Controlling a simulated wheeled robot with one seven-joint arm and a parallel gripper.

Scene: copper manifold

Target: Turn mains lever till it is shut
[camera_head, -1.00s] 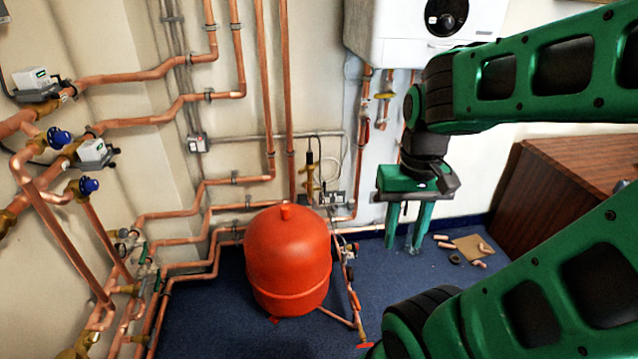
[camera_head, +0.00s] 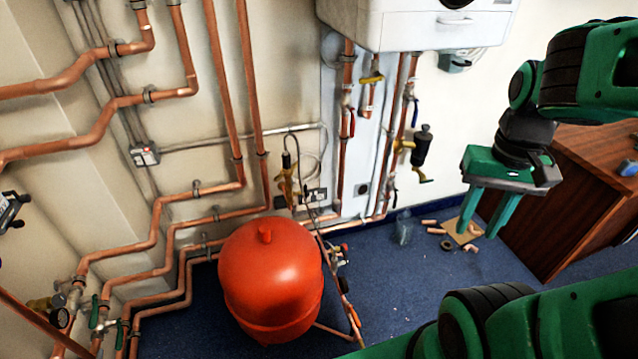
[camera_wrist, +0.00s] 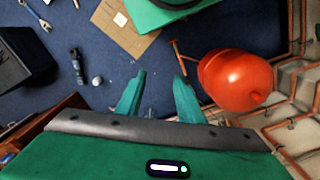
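My gripper (camera_head: 479,232) hangs over the floor at the right, in front of the wooden cabinet. Its two green fingers are apart and empty, as the wrist view also shows (camera_wrist: 158,78). I cannot tell which handle is the mains lever. Under the boiler are a yellow handle (camera_head: 371,78), a red lever (camera_head: 351,122) and a blue lever (camera_head: 415,112). Green levers (camera_head: 94,311) sit on the pipes at the lower left. A small red handle (camera_head: 344,247) is right of the red vessel. My gripper touches none of these.
The round red vessel (camera_head: 270,275) stands on the blue floor, before the copper pipes. The white boiler (camera_head: 400,25) is on the wall. The wooden cabinet (camera_head: 575,190) is at the right. Pipe offcuts lie by a cardboard piece (camera_head: 452,228). A spanner (camera_wrist: 36,14) lies on the floor.

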